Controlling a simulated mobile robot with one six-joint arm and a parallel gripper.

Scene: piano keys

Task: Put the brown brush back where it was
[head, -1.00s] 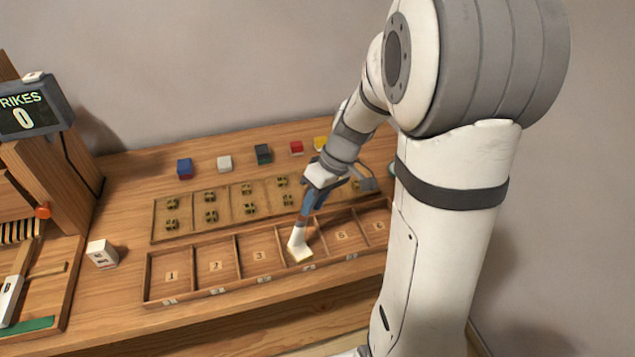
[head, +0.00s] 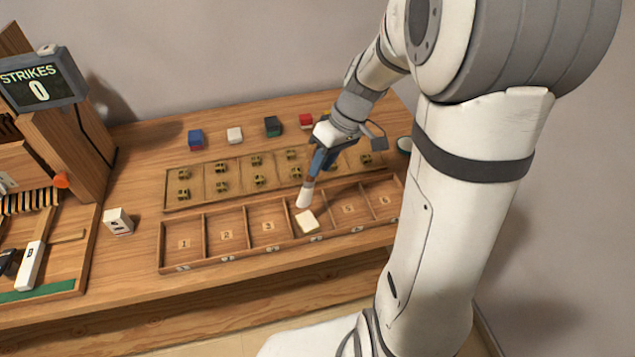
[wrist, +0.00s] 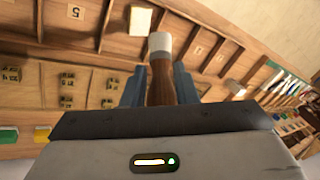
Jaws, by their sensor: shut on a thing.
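The brush shows in the wrist view as a brown handle (wrist: 160,82) with a pale, grey-white head. My gripper (wrist: 158,88) is shut on the handle, with a blue finger on either side. In the head view, my gripper (head: 318,165) holds the brush (head: 304,196) nearly upright, pale head down, over the row of numbered compartments (head: 227,255). The brush head is just above or beside a cream block (head: 307,221) in the compartment between 3 and 5. I cannot tell whether they touch. No empty brush rest can be made out.
Behind the numbered row is a tray (head: 215,166) with several small brass-like pieces. Blue (head: 195,137), white (head: 234,134), dark green (head: 272,126) and red (head: 306,121) blocks stand behind. A white block (head: 118,221) and the strikes display (head: 40,83) are left. Compartments 1, 2, 3 look empty.

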